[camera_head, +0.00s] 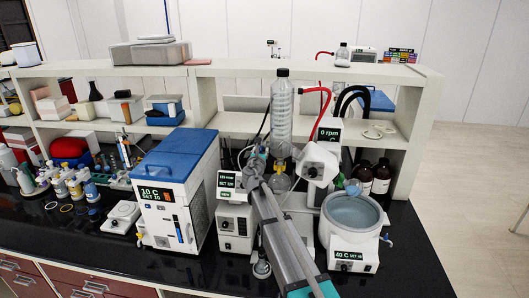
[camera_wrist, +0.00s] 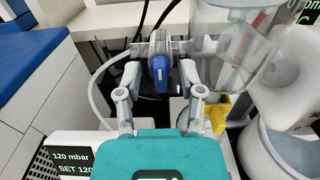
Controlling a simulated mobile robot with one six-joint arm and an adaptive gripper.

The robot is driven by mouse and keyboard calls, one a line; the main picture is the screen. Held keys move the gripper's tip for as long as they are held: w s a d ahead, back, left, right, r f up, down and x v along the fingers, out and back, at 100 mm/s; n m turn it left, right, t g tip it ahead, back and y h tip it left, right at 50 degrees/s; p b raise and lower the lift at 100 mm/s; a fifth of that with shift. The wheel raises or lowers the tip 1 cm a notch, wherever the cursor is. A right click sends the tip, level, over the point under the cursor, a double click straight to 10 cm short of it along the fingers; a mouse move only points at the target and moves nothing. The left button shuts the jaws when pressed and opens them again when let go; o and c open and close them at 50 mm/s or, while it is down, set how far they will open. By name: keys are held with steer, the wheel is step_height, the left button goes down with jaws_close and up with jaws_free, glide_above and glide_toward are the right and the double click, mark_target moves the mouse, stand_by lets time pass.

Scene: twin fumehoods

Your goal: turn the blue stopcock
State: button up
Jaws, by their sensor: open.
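The blue stopcock (camera_wrist: 160,71) shows in the wrist view as a small blue handle on a grey and clear fitting. My gripper (camera_wrist: 158,82) is open, with one finger to the left of the handle and one to the right. A gap shows between the handle and each finger. Whether the handle is fully between the fingertips in depth, I cannot tell. In the head view my gripper (camera_head: 256,166) is at the condenser's foot, and the stopcock is too small or hidden to make out.
The glass condenser (camera_head: 281,112) stands just behind my gripper. A yellow clip (camera_wrist: 217,112) is close to the right finger. The white vacuum controller (camera_head: 228,184), blue-topped chiller (camera_head: 176,180) and water bath (camera_head: 352,218) crowd both sides. A pale tube (camera_wrist: 97,92) curves at left.

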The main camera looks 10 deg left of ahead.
steer(key=shift+c, duration=0.3)
jaws_close()
steer(key=shift+w+d, duration=0.1)
steer(key=shift+d, duration=0.1)
steer(key=shift+a, duration=0.15)
